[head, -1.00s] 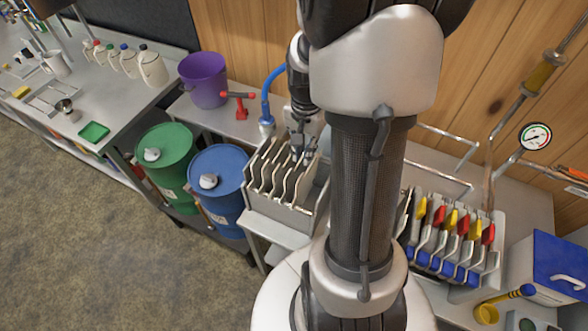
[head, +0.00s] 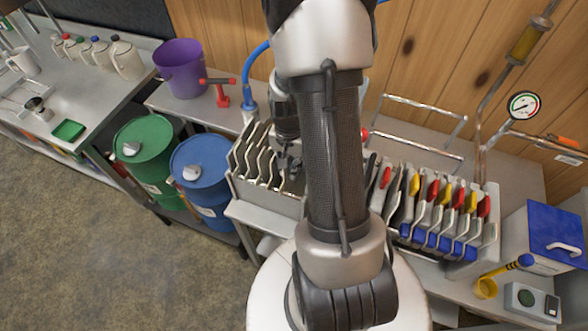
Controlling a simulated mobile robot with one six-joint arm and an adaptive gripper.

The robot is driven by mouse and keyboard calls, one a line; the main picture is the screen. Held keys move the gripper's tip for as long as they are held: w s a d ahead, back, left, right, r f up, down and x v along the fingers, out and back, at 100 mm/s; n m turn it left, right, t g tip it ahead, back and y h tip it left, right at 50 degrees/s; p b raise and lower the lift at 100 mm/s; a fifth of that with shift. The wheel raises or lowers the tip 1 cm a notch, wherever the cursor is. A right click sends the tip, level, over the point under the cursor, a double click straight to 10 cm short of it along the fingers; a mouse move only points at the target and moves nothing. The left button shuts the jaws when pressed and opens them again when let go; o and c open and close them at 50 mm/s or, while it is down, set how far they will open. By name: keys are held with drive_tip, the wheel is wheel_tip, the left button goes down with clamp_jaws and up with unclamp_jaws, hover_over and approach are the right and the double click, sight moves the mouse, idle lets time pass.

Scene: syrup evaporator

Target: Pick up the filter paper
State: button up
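A grey rack (head: 262,197) stands on the bench left of my arm. It holds several upright pale sheets (head: 262,165) with wavy edges. These may be the filter paper, but I cannot tell for sure. My gripper (head: 288,163) points down at the right part of this rack, close to the sheets' top edges. My arm hides part of the gripper and the rack's right end. I cannot tell whether the fingers are apart or touch a sheet.
A second rack (head: 488,236) with red, yellow and blue-marked plates stands right of my arm. A blue-lidded box (head: 548,238), a yellow ladle (head: 486,288), a purple bucket (head: 183,72), a red-handled tool (head: 220,92), and blue (head: 204,170) and green (head: 150,150) drums stand nearby.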

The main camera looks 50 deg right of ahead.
drive_tip(key=shift+c, duration=0.2)
clamp_jaws()
idle(0.3)
wheel_tip(320, 180, up, 20)
drive_tip(key=p, duration=0.5)
idle(0.3)
